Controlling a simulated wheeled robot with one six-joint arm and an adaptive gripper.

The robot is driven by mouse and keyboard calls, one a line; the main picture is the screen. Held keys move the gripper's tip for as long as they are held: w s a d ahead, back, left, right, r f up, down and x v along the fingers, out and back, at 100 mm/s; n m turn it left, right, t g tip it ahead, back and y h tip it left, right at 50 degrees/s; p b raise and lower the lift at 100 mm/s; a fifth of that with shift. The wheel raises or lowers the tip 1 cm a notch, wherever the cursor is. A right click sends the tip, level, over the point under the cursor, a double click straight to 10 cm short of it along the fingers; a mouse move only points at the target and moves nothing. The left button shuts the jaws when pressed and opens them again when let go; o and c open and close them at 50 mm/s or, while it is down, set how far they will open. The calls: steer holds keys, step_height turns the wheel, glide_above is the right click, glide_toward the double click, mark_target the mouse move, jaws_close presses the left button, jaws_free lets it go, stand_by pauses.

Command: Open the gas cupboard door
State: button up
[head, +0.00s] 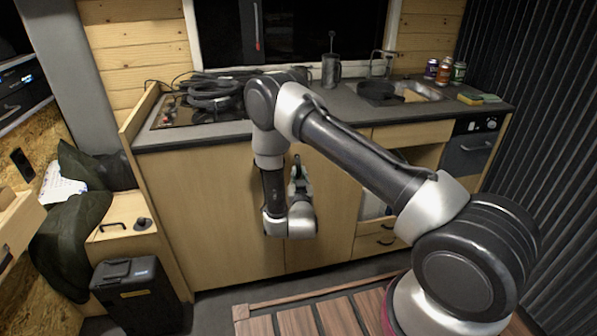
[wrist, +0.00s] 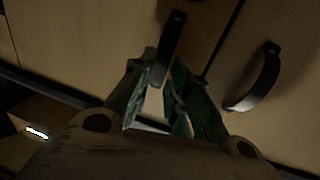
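Two flat wooden cupboard doors close off the counter's front, a wide left one (head: 215,220) and a narrower one (head: 335,215) to its right. Both look shut; I cannot tell which is the gas cupboard. In the head view my gripper (head: 297,170) is at their upper fronts, near the seam. In the wrist view a dark bar handle (wrist: 172,40) runs between my gripper's fingers (wrist: 165,68), which stand close on either side of its lower end. I cannot tell whether they touch it. A second, curved handle (wrist: 258,82) is to the right, free of the gripper.
A hob (head: 190,110) and a sink (head: 405,92) are set in the worktop above. Drawers (head: 375,243) and an oven (head: 467,150) are to the right. A black box (head: 135,295) stands on the floor at left, near the left door. A slatted wooden mat (head: 310,312) lies in front.

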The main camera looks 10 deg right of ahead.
steer(key=w, duration=0.4)
steer(key=shift+d, duration=0.4)
jaws_close()
